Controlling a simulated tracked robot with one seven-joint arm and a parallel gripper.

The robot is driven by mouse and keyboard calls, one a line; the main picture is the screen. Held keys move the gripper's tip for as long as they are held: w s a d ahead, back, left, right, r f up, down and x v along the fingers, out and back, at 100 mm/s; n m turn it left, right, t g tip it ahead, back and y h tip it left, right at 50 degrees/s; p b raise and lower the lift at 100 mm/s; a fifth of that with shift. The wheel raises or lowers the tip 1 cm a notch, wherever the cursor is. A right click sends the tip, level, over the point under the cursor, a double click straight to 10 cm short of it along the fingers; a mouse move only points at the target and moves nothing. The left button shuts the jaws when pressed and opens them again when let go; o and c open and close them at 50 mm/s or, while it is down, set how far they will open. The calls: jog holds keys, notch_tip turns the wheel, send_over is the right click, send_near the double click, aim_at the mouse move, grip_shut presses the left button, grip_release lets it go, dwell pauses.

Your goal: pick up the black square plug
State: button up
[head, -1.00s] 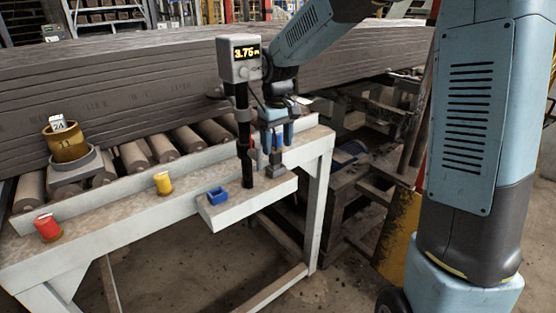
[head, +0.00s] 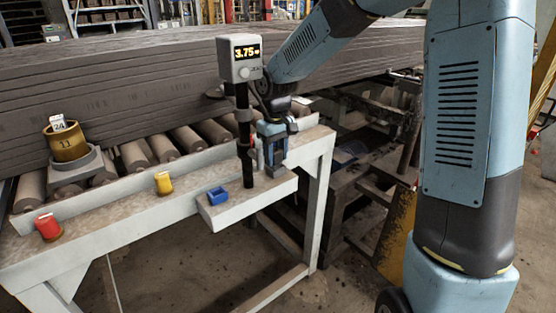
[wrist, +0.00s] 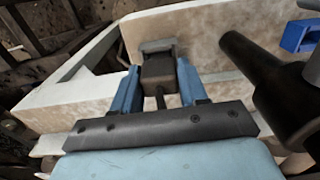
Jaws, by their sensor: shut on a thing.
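The black square plug (wrist: 158,72) is a dark block with a thin stem, standing at the ledge of the white bench. My gripper (wrist: 159,80) has one blue finger on each side of the plug and is shut on it. In the head view my gripper (head: 272,160) points down at the right end of the ledge, just right of the black post, and the plug is mostly hidden between the fingers. A grey block-like part (wrist: 157,45) shows at the plug's far end. I cannot tell whether the plug is clear of the ledge.
A black post (head: 244,140) with a display box (head: 240,58) stands close left of my gripper. A blue open box (head: 217,196) sits on the ledge. Yellow (head: 163,183) and red (head: 47,227) pieces and a brass cylinder (head: 67,144) stand further left. Rollers and stacked slabs lie behind.

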jog(key=c, duration=0.3)
jog(key=shift+c, duration=0.2)
